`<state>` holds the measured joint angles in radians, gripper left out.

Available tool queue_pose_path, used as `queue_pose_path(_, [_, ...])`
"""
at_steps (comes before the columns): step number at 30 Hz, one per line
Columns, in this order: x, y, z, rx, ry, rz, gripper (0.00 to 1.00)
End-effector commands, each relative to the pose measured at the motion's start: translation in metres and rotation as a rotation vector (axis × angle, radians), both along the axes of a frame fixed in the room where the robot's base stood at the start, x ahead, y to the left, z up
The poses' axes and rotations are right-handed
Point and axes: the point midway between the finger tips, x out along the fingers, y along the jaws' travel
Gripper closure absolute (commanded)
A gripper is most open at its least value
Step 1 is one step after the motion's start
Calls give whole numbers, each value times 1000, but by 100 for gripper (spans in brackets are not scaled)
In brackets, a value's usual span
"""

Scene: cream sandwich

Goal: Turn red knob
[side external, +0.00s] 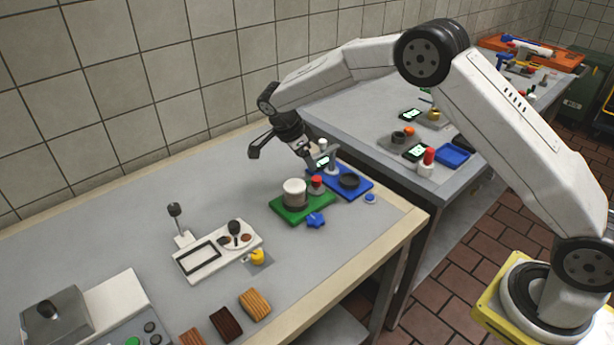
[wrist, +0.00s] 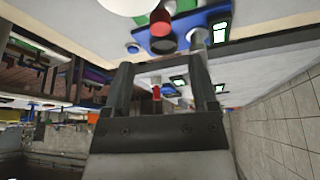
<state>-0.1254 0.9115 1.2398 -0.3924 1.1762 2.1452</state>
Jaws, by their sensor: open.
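In the wrist view a red upright piece (wrist: 160,22) shows near the top, beside a pale round shape cut by the top edge. My gripper (side external: 308,157) hangs above and behind the red knob, tilted, and is apart from it. In the wrist view my gripper (wrist: 160,75) has its two dark fingers spread with nothing gripped between them.
A blue board (side external: 360,193) with a black round dish (side external: 349,181) and a post sits close by on the right. A white tray (side external: 190,266) stands to the left. The table's right end is free.

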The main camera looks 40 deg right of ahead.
Motion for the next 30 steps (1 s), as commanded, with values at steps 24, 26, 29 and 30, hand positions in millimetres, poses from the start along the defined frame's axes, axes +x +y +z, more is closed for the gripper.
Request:
queue_pose_path(24, [0,0,0,17,62,190,25])
queue_pose_path(26, [-1,0,0,22,85,259,25])
queue_pose_path(29, [-1,0,0,33,130,389,25])
queue_pose_path(30, [-2,0,0,36,150,445,25])
